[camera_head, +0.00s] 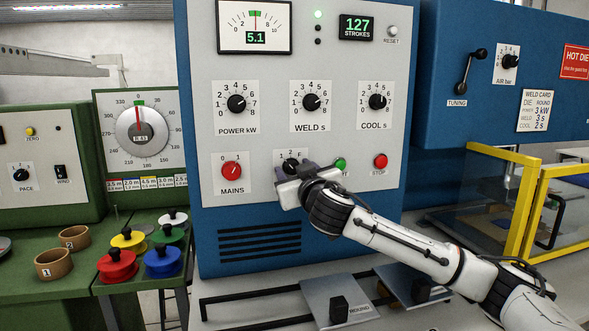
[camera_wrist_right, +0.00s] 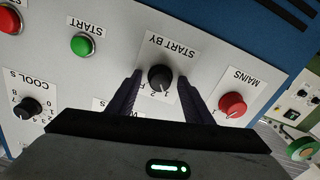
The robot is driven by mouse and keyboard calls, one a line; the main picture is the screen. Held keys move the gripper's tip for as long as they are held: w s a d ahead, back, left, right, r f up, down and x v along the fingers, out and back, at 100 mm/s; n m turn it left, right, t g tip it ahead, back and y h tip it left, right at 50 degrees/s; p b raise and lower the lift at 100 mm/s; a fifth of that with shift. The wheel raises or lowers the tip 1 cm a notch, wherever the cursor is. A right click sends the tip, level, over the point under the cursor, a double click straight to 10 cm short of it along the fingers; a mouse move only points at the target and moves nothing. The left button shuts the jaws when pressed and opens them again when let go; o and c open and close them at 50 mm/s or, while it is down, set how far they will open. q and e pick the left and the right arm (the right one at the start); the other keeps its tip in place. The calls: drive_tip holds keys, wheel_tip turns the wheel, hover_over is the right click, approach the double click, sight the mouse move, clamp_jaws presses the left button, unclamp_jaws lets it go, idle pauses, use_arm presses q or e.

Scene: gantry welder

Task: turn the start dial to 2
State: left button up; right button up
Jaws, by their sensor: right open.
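The start dial, a black round knob on a white plate lettered START BY, shows in the right wrist view (camera_wrist_right: 160,77), where the picture is upside down. In the wrist view my right gripper's dark fingers (camera_wrist_right: 160,80) are open, one on each side of the knob, with small gaps. My left gripper is not in view.
The red MAINS knob (camera_head: 232,170) is left of the dial. The green START button (camera_head: 340,164) and red STOP button (camera_head: 380,160) are to its right. The WELD knob (camera_head: 311,102) is above. A yellow guard frame (camera_head: 524,205) stands at the right.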

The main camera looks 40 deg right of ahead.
drive_tip(key=c, duration=1.1)
drive_tip(key=shift+o, duration=0.2)
drive_tip(key=shift+f+b, duration=0.15)
drive_tip(key=shift+b, duration=0.15)
drive_tip(key=shift+f+m+b, duration=0.15)
drive_tip(key=shift+m+b, duration=0.5)
drive_tip(key=shift+m, duration=0.05)
drive_tip(key=shift+m+b, duration=1.05)
drive_tip(key=shift+m, duration=0.05)
drive_tip(key=shift+m+b, duration=0.5)
drive_tip(key=shift+m, duration=1.5)
drive_tip(key=shift+r, duration=0.2)
